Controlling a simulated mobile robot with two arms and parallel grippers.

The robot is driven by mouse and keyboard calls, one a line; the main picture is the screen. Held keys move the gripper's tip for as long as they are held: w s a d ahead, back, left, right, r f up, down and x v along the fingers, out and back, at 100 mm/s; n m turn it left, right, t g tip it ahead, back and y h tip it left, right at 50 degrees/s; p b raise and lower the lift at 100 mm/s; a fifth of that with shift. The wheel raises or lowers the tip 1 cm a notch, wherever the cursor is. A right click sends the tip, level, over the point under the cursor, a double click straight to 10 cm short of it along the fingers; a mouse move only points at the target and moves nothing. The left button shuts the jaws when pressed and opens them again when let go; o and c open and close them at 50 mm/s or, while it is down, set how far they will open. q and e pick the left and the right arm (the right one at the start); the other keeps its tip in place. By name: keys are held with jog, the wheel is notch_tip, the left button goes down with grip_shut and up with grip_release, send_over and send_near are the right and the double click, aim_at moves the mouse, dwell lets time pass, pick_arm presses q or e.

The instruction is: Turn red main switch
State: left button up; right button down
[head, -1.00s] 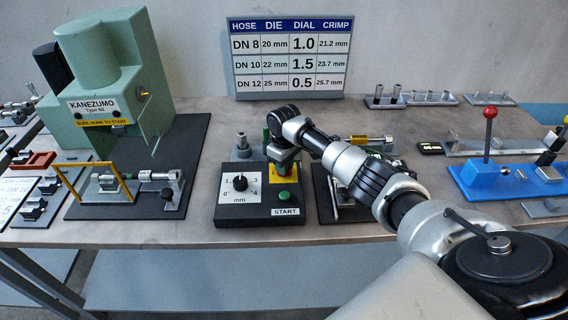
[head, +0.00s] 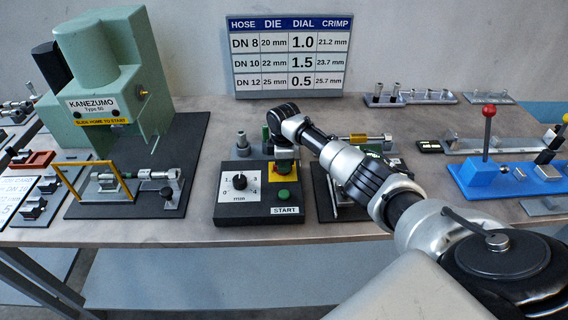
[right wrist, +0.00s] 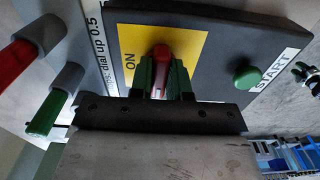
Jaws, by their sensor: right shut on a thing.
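The red main switch (right wrist: 161,53) shows in the right wrist view on a yellow plate (right wrist: 184,45) marked ON, on the black control box. My right gripper (right wrist: 161,80) has green fingers, one on each side of the switch, shut on it. In the head view my right gripper (head: 285,165) points down over the yellow plate at the back right of the control box (head: 258,212) and hides the switch. My left gripper is not in view.
On the box are a dial (head: 240,181) and a green START button (head: 284,195). A green press (head: 110,75) stands to the left. A black plate (head: 322,205) with fixtures lies right of the box. A blue lever base (head: 500,178) is further right.

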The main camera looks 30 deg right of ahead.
jog(key=shift+w+r, duration=0.1)
jog(key=shift+r, duration=0.05)
dwell(0.3)
jog(key=c, duration=1.1)
grip_release()
notch_tip(320, 180, up, 11)
jog(key=shift+f+b, duration=0.15)
jog(key=shift+b, duration=0.9)
